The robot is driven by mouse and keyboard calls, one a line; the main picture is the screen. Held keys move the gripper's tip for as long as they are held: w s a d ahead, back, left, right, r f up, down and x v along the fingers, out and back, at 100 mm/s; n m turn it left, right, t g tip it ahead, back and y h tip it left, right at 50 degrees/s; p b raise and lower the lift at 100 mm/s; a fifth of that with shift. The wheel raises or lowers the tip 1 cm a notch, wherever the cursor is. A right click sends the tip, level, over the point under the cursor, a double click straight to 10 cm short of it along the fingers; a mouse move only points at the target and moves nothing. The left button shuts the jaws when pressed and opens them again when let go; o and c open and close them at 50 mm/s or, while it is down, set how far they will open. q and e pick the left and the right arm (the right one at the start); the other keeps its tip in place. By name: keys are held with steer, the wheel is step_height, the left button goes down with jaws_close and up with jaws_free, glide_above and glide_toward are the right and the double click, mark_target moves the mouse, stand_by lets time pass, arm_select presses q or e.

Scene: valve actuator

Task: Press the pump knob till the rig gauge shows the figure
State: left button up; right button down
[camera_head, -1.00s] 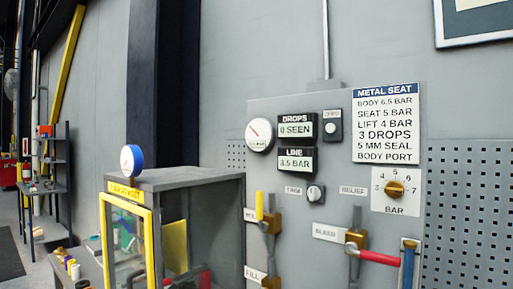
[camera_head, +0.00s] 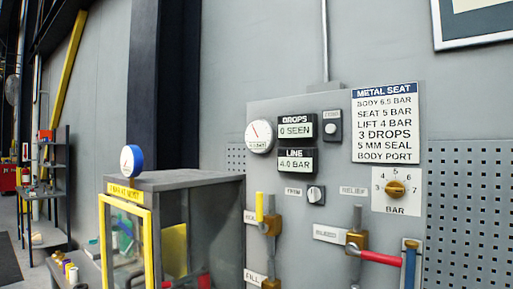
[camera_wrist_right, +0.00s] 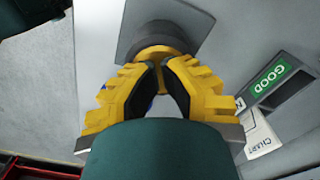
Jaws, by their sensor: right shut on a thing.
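In the right wrist view my right gripper (camera_wrist_right: 161,72) has its yellow fingers shut around a brass-coloured round knob, the pump knob (camera_wrist_right: 156,53), in front of a grey plate. The fingertips hide part of the knob. In the head view the rig's LINE readout (camera_head: 295,166) shows 4.0 BAR and the DROPS readout (camera_head: 296,130) shows 0 SEEN. The round white dial gauge (camera_head: 260,136) with a red needle is left of them; its figures are too small to read. Neither gripper shows in the head view.
A METAL SEAT chart (camera_head: 386,122) lists SEAT 5 BAR and LIFT 4 BAR. A brass BAR dial (camera_head: 396,190), a red-handled valve (camera_head: 381,258) and a yellow-handled valve (camera_head: 259,207) are on the panel. A grey cabinet (camera_head: 180,178) with a yellow-framed door stands left.

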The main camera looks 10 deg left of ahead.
steer(key=shift+r+p, duration=1.25)
steer(key=shift+r, duration=0.4)
steer(key=shift+r+p, duration=1.85)
steer(key=shift+r, duration=0.55)
steer(key=shift+f+b, duration=0.35)
steer(key=shift+f, duration=0.05)
steer(key=shift+f+b, duration=0.3)
steer(key=shift+f, duration=0.05)
steer(key=shift+f+b, duration=0.75)
steer(key=shift+f, duration=0.15)
